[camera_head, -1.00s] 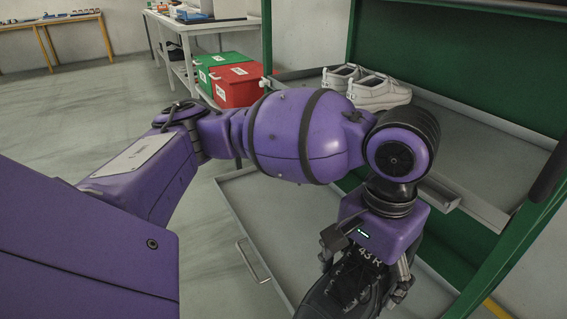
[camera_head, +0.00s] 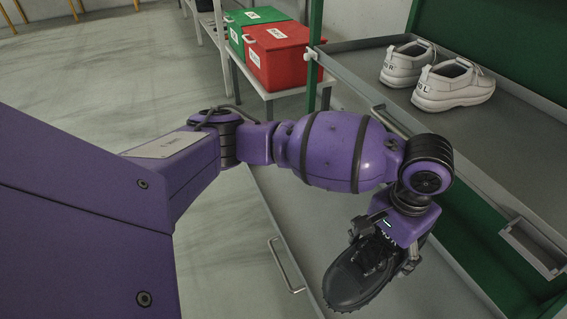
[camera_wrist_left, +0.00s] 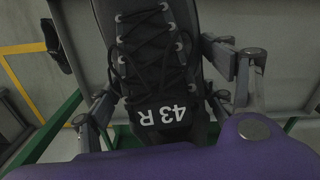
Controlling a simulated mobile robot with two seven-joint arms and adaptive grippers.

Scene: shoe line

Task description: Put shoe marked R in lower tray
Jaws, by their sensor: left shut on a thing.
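A black lace-up shoe (camera_head: 352,276) is held by my left gripper (camera_head: 388,252), whose fingers are shut on it from both sides. In the left wrist view the shoe (camera_wrist_left: 160,60) shows its laces and a tongue marked 43 R. In the head view the shoe is over the pulled-out lower tray (camera_head: 308,218), toe toward the lower left. I cannot tell whether its sole touches the tray. My right gripper is not in view.
A pair of white shoes (camera_head: 452,86) stands on the upper tray (camera_head: 388,112) of the green rack. A red box (camera_head: 276,58) and a green box (camera_head: 250,24) are at the back. The lower tray has a front handle (camera_head: 285,264).

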